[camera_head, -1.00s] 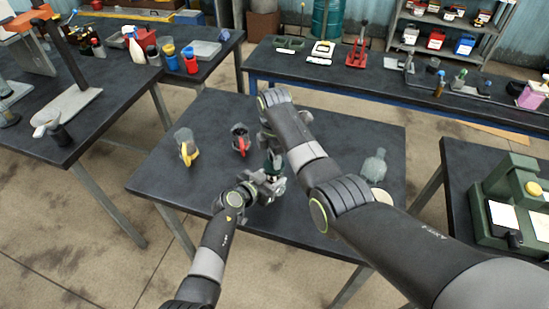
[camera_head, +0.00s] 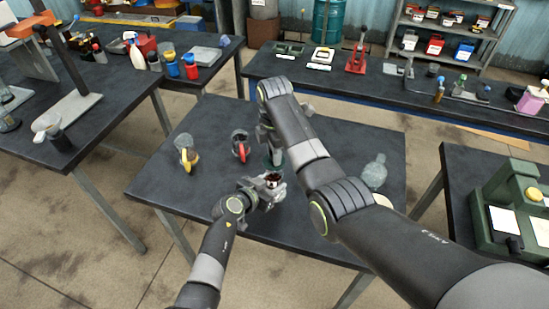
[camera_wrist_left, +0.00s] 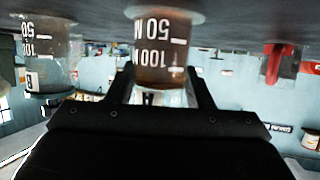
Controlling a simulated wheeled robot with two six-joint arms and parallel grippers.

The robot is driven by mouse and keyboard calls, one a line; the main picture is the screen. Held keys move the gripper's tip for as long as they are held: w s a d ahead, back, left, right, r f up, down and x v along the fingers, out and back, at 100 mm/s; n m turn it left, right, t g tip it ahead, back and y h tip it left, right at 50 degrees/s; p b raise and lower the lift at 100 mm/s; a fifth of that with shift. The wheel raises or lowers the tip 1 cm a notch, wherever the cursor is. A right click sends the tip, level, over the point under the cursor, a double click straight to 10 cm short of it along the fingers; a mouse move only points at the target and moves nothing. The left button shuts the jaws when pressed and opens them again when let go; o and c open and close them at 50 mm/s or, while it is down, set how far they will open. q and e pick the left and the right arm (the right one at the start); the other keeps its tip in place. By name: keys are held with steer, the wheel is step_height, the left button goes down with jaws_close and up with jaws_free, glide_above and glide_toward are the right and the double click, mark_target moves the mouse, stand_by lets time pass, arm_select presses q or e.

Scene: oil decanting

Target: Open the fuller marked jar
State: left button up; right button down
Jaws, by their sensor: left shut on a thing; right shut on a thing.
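The fuller marked jar (camera_wrist_left: 165,48) holds brown liquid and shows upside down between the fingers of my left gripper in the left wrist view. In the head view, my left gripper (camera_head: 266,187) is shut on this jar, whose open top shows dark red liquid (camera_head: 273,179). My right gripper (camera_head: 270,134) is just above and behind it, partly hidden by my right arm. It is shut on a greenish glassy piece (camera_head: 275,156), which looks like the jar's lid. The other marked jar (camera_head: 375,171) stands at the right and shows in the left wrist view (camera_wrist_left: 52,55).
A jug with a yellow handle (camera_head: 186,152) and one with a red handle (camera_head: 240,147) stand left on the dark table (camera_head: 165,190). A pale round thing (camera_head: 383,198) lies partly behind my right arm. The table's front left is clear.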

stand_by(0.3)
arm_select(q)
steer(key=o, duration=1.4)
steer(key=shift+o, duration=0.2)
